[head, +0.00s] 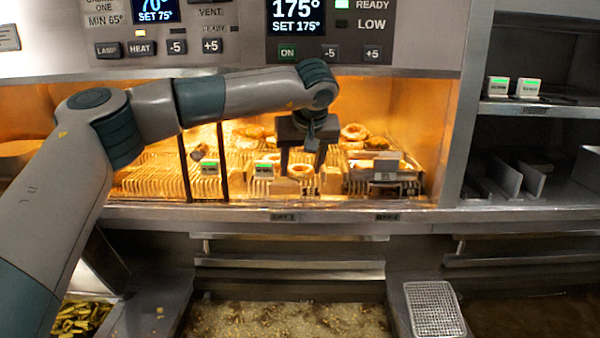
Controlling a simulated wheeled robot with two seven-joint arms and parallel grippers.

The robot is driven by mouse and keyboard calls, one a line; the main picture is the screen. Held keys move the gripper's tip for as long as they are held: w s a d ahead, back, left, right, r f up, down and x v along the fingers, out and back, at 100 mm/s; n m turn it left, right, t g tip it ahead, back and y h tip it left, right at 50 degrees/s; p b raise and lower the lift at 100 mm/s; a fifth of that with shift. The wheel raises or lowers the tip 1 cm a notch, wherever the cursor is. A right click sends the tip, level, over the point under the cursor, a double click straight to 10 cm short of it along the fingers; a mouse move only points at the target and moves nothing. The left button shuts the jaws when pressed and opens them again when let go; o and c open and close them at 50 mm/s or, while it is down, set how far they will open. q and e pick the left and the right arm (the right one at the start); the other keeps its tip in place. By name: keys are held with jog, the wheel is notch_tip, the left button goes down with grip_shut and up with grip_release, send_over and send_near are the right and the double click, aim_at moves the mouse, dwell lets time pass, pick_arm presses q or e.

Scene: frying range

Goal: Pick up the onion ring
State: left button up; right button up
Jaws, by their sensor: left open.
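A golden onion ring (300,171) lies at the front of the lit warming bay, near a small green-topped label. My left gripper (302,164) points down into the bay, open, with its two fingers apart. In the picture the ring shows between and just below the fingertips; I cannot tell whether they touch it or how much height lies between. More onion rings (354,131) lie on the rack behind, to the right of the gripper, and others to its left are partly hidden. My right gripper is not in view.
Wire racks (155,178) and thin upright dividers split the bay. A steel ledge (340,215) runs along its front, below a control panel (330,30). Below are a fryer vat (290,318) of bubbling oil and a mesh basket (434,308). Shelves (540,110) stand at right.

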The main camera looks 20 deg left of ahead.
aim_at(302, 179)
pick_arm(q)
jog(key=c, duration=0.5)
jog(key=shift+o, duration=0.2)
jog(key=shift+r, duration=0.15)
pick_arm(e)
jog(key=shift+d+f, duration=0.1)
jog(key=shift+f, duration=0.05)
